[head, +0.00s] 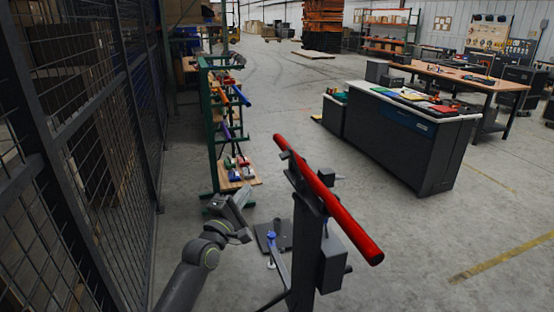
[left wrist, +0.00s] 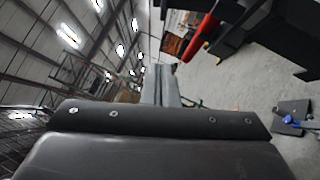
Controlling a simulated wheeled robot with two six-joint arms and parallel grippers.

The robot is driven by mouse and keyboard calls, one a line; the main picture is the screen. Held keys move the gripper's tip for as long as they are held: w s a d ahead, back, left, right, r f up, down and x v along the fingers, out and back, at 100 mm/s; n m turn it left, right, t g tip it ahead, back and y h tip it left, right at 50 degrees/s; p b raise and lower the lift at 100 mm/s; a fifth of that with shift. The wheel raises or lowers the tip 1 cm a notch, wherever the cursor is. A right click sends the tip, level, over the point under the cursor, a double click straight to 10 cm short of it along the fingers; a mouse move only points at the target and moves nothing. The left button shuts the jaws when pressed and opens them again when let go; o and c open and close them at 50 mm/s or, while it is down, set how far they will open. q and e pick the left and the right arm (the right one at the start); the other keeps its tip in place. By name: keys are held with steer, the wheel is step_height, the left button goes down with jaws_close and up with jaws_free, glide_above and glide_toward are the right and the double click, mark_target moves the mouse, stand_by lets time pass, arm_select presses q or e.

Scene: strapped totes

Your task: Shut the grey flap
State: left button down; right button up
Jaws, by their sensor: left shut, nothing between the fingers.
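I cannot make out a grey flap in either view. My left gripper (head: 246,192) is at the end of my grey arm, left of centre in the head view. Its light grey fingers are closed together with nothing between them. The left wrist view also shows the closed fingers (left wrist: 160,82), pointing away over open floor and touching nothing I can see. My right gripper is in neither view.
A dark post stand (head: 307,250) carries a slanted red bar (head: 330,197), right of my left gripper. A green rack (head: 213,125) with tools stands beyond it. Mesh fencing (head: 130,150) runs along the left. A dark cabinet (head: 400,145) stands right; floor between is clear.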

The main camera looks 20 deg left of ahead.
arm_select(q)
steer(key=d+x, duration=0.2)
steer(key=x, duration=1)
steer(key=shift+s+d+r, duration=0.2)
steer(key=shift+s+d, duration=0.05)
steer(key=shift+d, duration=0.15)
steer(key=shift+r, duration=0.1)
